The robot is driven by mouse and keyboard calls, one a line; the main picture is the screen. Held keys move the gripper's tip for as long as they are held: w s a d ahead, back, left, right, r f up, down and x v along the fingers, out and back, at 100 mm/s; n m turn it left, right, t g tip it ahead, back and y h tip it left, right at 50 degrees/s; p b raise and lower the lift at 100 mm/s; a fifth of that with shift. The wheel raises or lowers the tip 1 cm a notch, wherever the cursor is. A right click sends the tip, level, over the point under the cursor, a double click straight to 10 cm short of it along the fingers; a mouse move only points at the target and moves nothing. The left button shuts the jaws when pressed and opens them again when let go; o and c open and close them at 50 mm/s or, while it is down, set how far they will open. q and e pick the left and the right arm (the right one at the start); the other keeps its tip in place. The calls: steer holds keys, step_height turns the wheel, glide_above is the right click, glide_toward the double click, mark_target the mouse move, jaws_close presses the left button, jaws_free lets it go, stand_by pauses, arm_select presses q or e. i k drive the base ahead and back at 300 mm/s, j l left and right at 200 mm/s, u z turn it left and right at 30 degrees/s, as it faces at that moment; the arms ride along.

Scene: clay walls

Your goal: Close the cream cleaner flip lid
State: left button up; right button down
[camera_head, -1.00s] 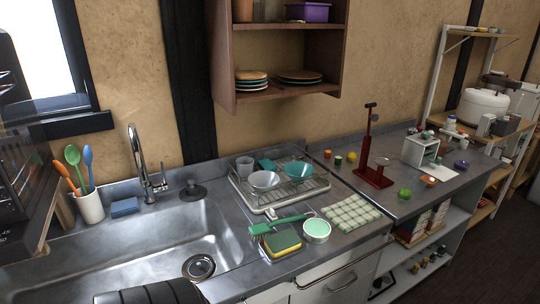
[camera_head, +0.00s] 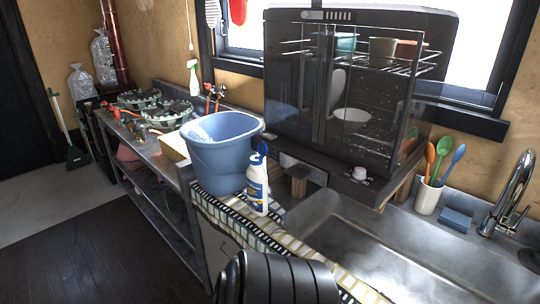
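The cream cleaner is a white bottle with a blue top (camera_head: 257,187). It stands upright on the counter edge, in front of a blue bucket. Its blue flip lid (camera_head: 262,149) sticks up above the blue cap and looks open. Neither of my grippers shows in the head view. Only a dark ribbed part of my own body shows at the bottom middle, below the bottle.
The blue bucket (camera_head: 222,150) stands close behind and left of the bottle. A dark dish cabinet (camera_head: 350,90) stands behind right. A patterned cloth (camera_head: 296,247) lies along the front edge. The sink (camera_head: 385,255) is at right. A utensil cup (camera_head: 428,196) stands beyond it.

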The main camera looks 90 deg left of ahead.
mark_target(262, 147)
steer(key=u, duration=2.85)
steer(key=k+l+u, duration=0.1)
steer(key=l, duration=0.25)
steer(key=k+l+u, duration=0.1)
steer(key=l, duration=0.2)
steer(key=k+l+u, duration=0.1)
steer(key=l, duration=0.25)
steer(key=k, duration=0.05)
